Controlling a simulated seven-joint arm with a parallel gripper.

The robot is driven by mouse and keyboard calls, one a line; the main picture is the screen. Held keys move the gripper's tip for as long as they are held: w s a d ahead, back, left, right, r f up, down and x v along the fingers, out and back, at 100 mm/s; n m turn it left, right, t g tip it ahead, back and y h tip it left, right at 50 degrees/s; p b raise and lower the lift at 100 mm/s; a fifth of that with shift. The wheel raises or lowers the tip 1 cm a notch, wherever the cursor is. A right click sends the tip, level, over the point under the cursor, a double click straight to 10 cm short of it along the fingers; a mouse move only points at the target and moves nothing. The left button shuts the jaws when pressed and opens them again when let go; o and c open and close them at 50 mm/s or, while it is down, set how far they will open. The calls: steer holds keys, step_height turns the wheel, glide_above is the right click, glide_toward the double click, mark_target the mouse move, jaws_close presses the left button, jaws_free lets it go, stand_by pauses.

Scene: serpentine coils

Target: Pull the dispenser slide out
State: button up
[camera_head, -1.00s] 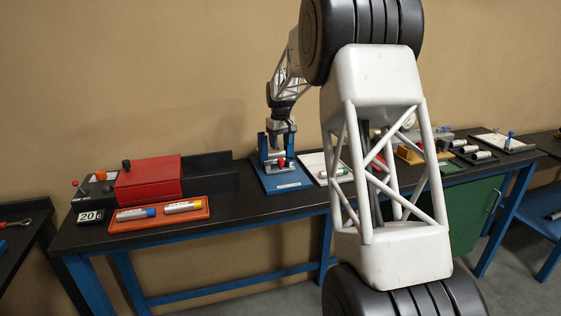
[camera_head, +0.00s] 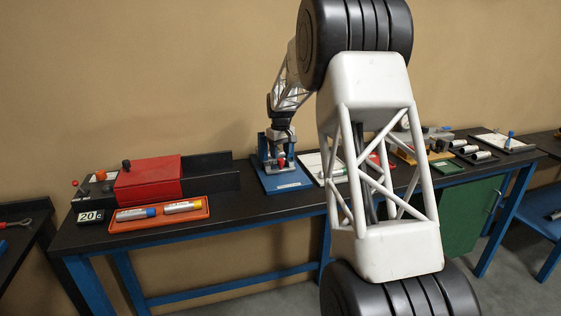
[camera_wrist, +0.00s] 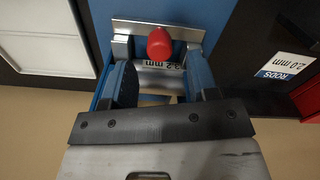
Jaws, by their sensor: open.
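The dispenser (camera_head: 288,183) is a blue base with blue uprights, standing on the bench near the middle in the head view. Its slide has a red knob (camera_head: 281,161), partly hidden by my gripper. In the wrist view the red knob (camera_wrist: 159,42) sits at the upper centre, in front of a metal plate (camera_wrist: 138,29). A label ending in "2 mm" is partly visible beside the knob. My gripper (camera_wrist: 157,52) is open, with one finger on each side of the knob. Gaps show between knob and fingers. In the head view my gripper (camera_head: 280,155) is down at the dispenser.
A red box (camera_head: 148,183) and an orange tray (camera_head: 160,214) with two tubes stand on the left of the bench. White boards, a green pad (camera_head: 446,167) and small parts lie to the right. A "2.0 mm rods" label (camera_wrist: 286,66) shows in the wrist view.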

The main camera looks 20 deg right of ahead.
mark_target(280, 159)
steer(key=shift+f, duration=2.05)
jaws_close()
